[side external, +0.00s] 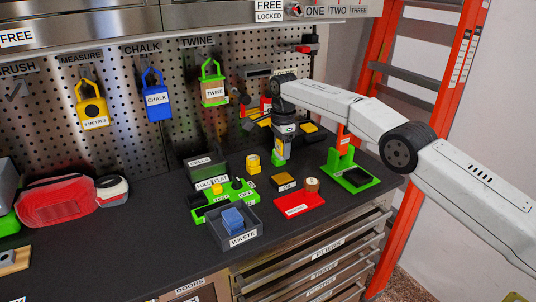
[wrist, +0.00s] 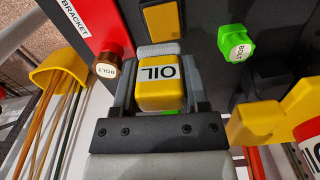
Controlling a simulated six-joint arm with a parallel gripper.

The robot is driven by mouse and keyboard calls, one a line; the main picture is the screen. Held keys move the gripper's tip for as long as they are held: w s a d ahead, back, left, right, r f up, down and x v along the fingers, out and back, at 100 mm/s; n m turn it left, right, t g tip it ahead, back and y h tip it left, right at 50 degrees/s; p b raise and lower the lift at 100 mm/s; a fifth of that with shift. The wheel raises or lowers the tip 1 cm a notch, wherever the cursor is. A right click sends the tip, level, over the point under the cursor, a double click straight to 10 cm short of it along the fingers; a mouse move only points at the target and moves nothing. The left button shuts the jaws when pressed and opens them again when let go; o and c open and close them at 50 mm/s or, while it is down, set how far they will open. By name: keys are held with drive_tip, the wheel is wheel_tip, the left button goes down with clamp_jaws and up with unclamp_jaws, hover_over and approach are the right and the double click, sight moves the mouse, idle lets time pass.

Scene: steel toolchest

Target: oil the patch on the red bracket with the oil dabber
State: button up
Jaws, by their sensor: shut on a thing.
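My gripper (wrist: 160,92) is shut on the yellow oil dabber (wrist: 160,95), whose top is labelled OIL, between its two grey fingers. In the side external view my gripper (side external: 281,158) points down above the bench, behind the red bracket. The red bracket (side external: 291,208) lies flat on the dark bench with a copper bolt (side external: 312,184) at its far end. Part of the bracket (wrist: 90,22) shows at upper left in the wrist view, beside the copper bolt (wrist: 108,65). I cannot make out the patch on the bracket. The dabber's tip is hidden.
A black-edged yellow block (side external: 281,179) sits between gripper and bracket. A green stand (side external: 346,170) is to the right. A green tray (side external: 222,198) and the grey waste bin (side external: 247,235) are to the left. A yellow cylinder (side external: 252,163) stands left of the gripper.

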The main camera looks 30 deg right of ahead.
sight(283, 177)
drive_tip(key=shift+w+d+f, duration=0.2)
drive_tip(key=shift+d, duration=0.15)
drive_tip(key=shift+f, duration=0.15)
drive_tip(key=shift+f, duration=2.9)
drive_tip(key=shift+f, duration=0.7)
idle(0.3)
drive_tip(key=shift+r, duration=0.1)
drive_tip(key=shift+r, duration=3.5)
drive_tip(key=shift+d, duration=0.15)
